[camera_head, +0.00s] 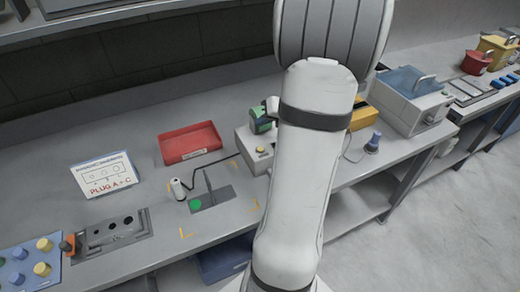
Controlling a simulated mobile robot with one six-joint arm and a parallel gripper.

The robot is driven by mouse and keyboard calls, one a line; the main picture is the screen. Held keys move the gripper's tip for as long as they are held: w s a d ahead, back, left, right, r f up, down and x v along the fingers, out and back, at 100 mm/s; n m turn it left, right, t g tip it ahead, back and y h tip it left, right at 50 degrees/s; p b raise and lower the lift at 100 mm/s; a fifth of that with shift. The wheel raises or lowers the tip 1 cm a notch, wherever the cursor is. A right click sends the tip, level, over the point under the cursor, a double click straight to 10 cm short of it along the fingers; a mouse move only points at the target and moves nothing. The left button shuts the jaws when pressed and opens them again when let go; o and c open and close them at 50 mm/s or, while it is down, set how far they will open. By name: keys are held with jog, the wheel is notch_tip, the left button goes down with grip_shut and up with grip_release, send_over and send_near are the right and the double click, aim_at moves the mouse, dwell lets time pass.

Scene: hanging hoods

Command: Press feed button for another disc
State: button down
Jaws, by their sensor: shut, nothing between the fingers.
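A pale grey box (245,138) stands on the bench at the centre, partly hidden behind my arm. A round yellow button (260,149) shows on its front; I cannot read any label on it. A green part (260,122) sits at the top of the box, next to my arm. My arm crosses the picture in front of the box's right side. My gripper cannot be made out; it is hidden behind the arm.
A red tray (190,143), a white cylinder (178,189) and a thin upright post stand near the plate. A sign (104,175), a socket block (112,230) and a blue knob board (30,265) are at left. A blue-lidded machine (410,100) stands at right.

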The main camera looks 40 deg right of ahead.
jog(key=b, duration=0.7)
send_over(263, 150)
notch_tip(263, 150, down, 6)
jog(key=shift+s+f, duration=0.1)
jog(key=shift+f, duration=1.1)
dwell(0.6)
jog(key=shift+f+b, duration=0.3)
jog(key=shift+f, duration=0.1)
jog(key=shift+f, duration=0.4)
dwell(0.4)
jog(key=shift+r, duration=0.1)
jog(key=shift+r+p, duration=0.75)
jog(key=shift+r, duration=0.1)
